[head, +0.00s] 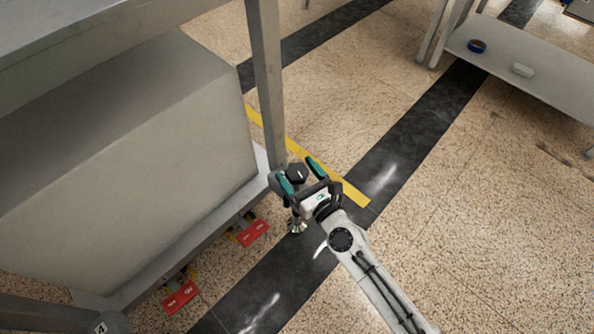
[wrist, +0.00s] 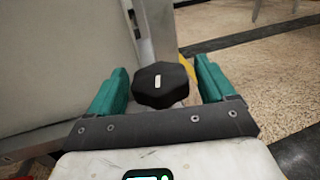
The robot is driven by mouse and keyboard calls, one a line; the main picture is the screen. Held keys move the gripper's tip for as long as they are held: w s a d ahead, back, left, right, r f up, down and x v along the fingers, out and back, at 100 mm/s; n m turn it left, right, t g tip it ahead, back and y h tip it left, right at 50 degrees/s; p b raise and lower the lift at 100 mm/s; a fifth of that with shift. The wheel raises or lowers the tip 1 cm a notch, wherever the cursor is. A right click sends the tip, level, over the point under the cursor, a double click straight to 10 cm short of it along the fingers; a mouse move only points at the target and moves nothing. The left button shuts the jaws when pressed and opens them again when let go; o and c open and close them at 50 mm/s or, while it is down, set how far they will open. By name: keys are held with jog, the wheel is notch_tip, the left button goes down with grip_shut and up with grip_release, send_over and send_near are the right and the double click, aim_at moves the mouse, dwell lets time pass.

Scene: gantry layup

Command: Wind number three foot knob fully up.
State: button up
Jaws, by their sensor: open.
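A black lobed foot knob (head: 297,172) with a short white mark on top sits at the near right corner of the grey metal frame, by its upright post. In the wrist view the knob (wrist: 161,85) lies between the two teal fingers. My gripper (head: 301,172) is open, with one finger on each side of the knob. In the wrist view a gap shows between the knob and each finger of my gripper (wrist: 160,88). A metal foot (head: 297,226) shows below the gripper. No number can be read on the knob.
A large grey block (head: 130,150) fills the frame (head: 265,80) at left. Red pedals (head: 253,233) stick out under its lower edge. Yellow tape (head: 340,185) and dark strips mark the speckled floor. A low shelf (head: 530,75) stands at upper right; open floor lies between.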

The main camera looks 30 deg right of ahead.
jog(key=s+b, duration=0.1)
jog(key=s, duration=0.9)
jog(key=shift+d, duration=0.45)
jog(key=shift+f, duration=0.1)
